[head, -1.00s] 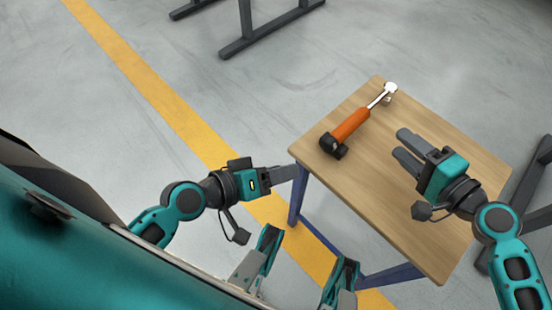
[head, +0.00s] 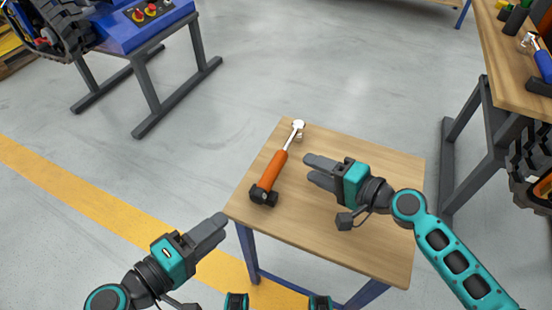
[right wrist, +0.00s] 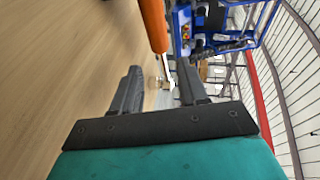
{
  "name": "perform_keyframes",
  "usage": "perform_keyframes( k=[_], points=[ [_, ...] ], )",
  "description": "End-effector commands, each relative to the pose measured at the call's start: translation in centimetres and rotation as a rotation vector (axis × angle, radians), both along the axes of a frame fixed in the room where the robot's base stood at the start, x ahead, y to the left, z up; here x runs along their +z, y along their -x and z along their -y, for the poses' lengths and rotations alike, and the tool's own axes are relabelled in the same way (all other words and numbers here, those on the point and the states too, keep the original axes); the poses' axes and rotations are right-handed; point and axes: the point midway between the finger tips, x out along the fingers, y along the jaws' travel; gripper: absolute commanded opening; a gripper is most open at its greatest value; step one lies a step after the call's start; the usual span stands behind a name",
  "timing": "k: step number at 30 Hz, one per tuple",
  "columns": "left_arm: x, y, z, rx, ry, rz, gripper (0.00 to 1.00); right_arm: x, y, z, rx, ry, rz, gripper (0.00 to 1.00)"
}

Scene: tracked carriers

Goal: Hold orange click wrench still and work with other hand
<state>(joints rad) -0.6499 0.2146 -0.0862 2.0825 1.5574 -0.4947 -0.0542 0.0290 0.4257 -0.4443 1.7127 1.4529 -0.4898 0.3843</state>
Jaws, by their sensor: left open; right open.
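The orange click wrench (head: 274,170) lies on the small wooden table (head: 350,242), with its silver head (head: 297,125) at the far edge and its black end (head: 264,195) near the left edge. My right gripper (head: 307,170) is open and empty above the table, just right of the wrench and apart from it. In the right wrist view the wrench's orange handle (right wrist: 153,22) shows beyond the open fingers (right wrist: 160,84). My left gripper (head: 222,222) is empty and open, off the table's left front corner, short of the wrench.
A blue machine (head: 130,35) on dark legs stands at the far left. Another wooden workbench (head: 500,55) at the right holds a blue-handled tool (head: 543,66). The grey floor between them is clear, with a yellow line (head: 90,205) at the left.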

Motion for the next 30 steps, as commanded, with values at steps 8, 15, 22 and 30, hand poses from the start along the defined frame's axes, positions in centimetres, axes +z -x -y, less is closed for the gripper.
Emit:
perform_keyframes(
  k=[8, 15, 22, 30],
  points=[
    [0.0, 0.0, 0.0, 0.0, -0.001, 0.001, 0.43, -1.3, -3.5, -4.3, 0.0, -0.001, 0.001, 0.44],
    [0.0, 0.0, 0.0, 0.0, -0.001, 0.001, 0.43, -2.2, -5.4, -6.7, -0.001, -0.001, 0.0, 0.44],
    [0.0, 0.0, 0.0, 0.0, -0.001, 0.001, 0.43, -2.5, -5.9, -7.5, 0.0, 0.001, 0.001, 0.44],
    [0.0, 0.0, 0.0, 0.0, -0.001, 0.001, 0.43, -2.5, -5.9, -7.5, 0.0, 0.001, 0.001, 0.4]
  ],
)
